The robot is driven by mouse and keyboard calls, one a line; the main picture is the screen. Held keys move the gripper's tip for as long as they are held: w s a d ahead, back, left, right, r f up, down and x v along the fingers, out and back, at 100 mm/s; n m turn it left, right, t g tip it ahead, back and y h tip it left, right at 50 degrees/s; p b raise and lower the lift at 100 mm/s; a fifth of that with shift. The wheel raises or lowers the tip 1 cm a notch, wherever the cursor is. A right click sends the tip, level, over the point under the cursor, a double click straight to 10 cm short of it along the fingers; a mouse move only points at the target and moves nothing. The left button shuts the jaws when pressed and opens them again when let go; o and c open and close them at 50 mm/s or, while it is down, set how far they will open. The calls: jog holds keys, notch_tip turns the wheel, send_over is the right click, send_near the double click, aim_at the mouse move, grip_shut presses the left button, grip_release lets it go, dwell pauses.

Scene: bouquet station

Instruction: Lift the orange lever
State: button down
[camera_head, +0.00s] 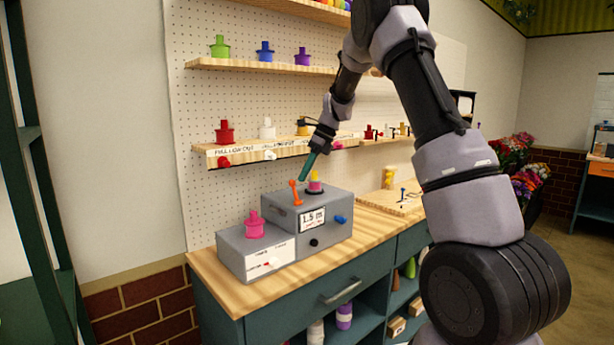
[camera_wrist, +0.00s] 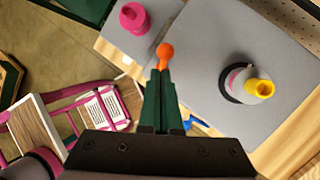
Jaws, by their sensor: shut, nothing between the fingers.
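The orange lever (camera_head: 296,195) stands near the front top edge of the larger grey box (camera_head: 283,227), its round knob at the top.
A lower grey box with a pink knobbed piece (camera_head: 254,225) adjoins on the left. A blue knob (camera_head: 341,219) juts from the larger box. A shelf (camera_head: 245,150) with coloured pieces hangs behind.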

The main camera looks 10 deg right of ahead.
jog(key=shift+r, duration=0.8)
jog(key=v, duration=1.3)
jog(key=shift+w+d, duration=0.3)
jog(key=shift+d, duration=0.05)
jog(key=shift+f, duration=0.15)
